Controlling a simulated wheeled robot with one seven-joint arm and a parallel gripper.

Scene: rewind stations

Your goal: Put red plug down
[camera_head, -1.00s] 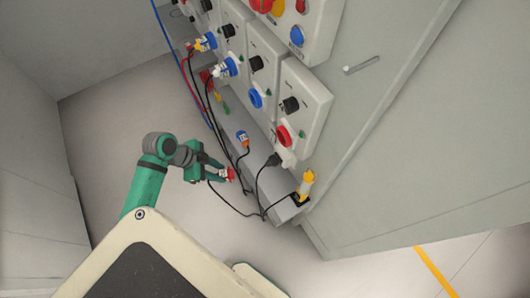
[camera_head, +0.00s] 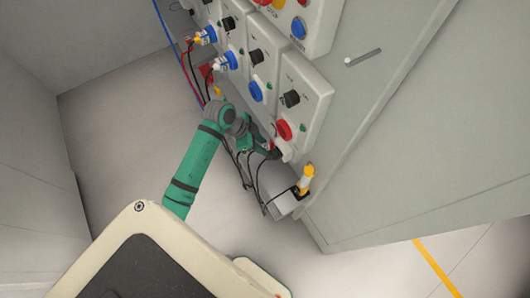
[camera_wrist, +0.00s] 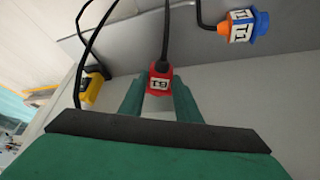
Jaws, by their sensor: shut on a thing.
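My gripper (camera_wrist: 158,92) is shut on the red plug (camera_wrist: 159,78), which sits between its two green fingertips in the wrist view. A black cable runs up from the plug. In the head view my gripper (camera_head: 268,148) is close to the grey ledge (camera_head: 284,207), below and left of the red socket (camera_head: 284,130). The red plug cannot be made out there, as my arm hides that area. In the wrist view the plug appears in front of the grey ledge; whether it touches anything I cannot tell.
A blue and orange plug (camera_wrist: 243,27) lies at upper right in the wrist view. A yellow plug (camera_head: 306,179) stands at the ledge's near end. Loose black cables hang around the ledge. Socket boxes with blue sockets (camera_head: 257,92) line the cabinet. The floor (camera_head: 115,140) at left is clear.

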